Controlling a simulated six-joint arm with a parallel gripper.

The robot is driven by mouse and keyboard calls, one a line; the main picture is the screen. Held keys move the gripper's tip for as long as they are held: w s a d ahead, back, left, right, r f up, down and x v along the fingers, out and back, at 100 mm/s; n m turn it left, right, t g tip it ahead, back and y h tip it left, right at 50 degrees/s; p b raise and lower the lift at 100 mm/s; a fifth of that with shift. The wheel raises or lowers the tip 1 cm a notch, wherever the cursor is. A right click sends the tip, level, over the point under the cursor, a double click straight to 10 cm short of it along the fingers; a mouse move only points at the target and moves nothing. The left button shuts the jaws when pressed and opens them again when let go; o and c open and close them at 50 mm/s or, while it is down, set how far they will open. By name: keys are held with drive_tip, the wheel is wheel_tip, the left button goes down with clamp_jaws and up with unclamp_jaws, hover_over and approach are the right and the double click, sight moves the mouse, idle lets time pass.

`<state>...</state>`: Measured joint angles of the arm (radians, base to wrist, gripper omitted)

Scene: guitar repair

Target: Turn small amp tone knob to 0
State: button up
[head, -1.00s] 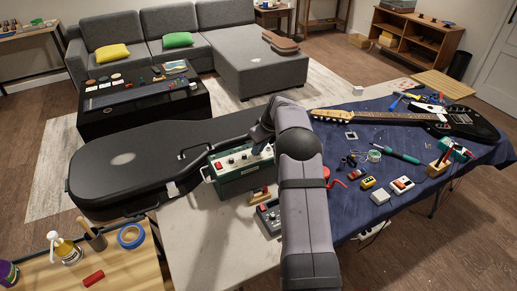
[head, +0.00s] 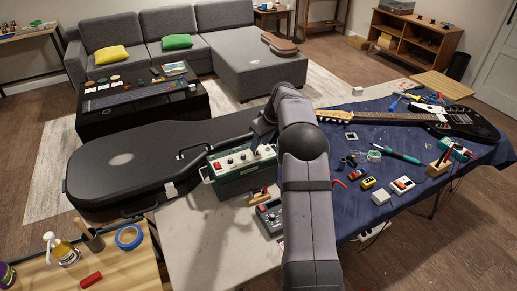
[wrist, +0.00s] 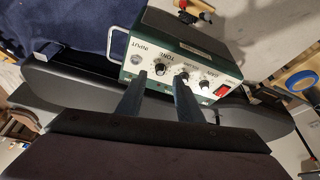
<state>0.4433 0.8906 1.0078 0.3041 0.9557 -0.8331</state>
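The small amp (head: 238,183) is a green box with a pale control panel, standing at the left of the work table. In the wrist view the amp (wrist: 160,88) appears upside down, with its panel facing me. The tone knob (wrist: 160,69), under the TONE label, shows between and just beyond my fingertips. My gripper (wrist: 160,76) is open, with one finger on each side of that knob; contact is not visible. The other knobs and a red switch (wrist: 222,90) lie to the right. In the head view my arm hides most of the gripper.
A black guitar case (head: 120,165) lies left of and behind the amp. A small pedal (head: 269,217) stands in front of it. A blue cloth (head: 350,215) with tools, pedals and a guitar (head: 470,124) covers the table's right side.

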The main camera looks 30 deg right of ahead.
drive_tip(key=shift+b+v, duration=0.35)
drive_tip(key=shift+v, duration=1.45)
